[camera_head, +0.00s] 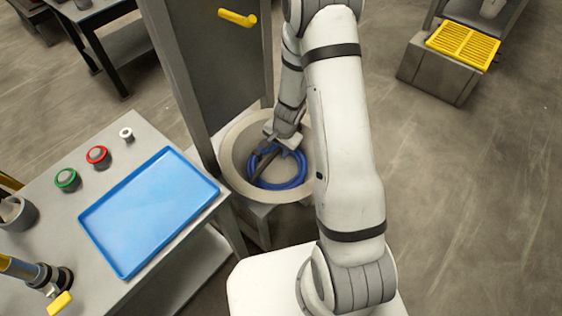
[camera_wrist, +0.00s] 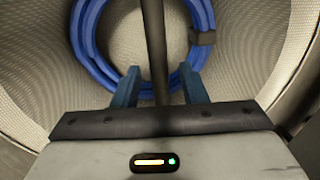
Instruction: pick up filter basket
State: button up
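The filter basket (camera_head: 227,160) is a round cream tub with a mesh-like inner wall, low beside the grey cabinet. Its wall fills much of the wrist view (camera_wrist: 48,75). A coiled blue hose (camera_head: 290,182) lies inside it; the coil also shows in the wrist view (camera_wrist: 87,45). A dark bar (camera_wrist: 154,45) crosses the basket's mouth. My gripper (camera_wrist: 158,72) points down into the basket. Its two blue fingers are apart on either side of the bar, with gaps showing on both sides. The fingertips are partly hidden in the head view.
A grey bench at left carries a blue tray (camera_head: 150,210), a red button (camera_head: 97,155), a green button (camera_head: 67,179) and a grey cup (camera_head: 17,213). The cabinet (camera_head: 215,60) with a yellow handle stands close behind the basket. The floor at right is clear up to a yellow-grated box (camera_head: 463,45).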

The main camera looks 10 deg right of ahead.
jog(key=shift+f, duration=0.5)
jog(key=shift+a, duration=0.1)
grip_shut()
jog(key=shift+w+r, duration=0.1)
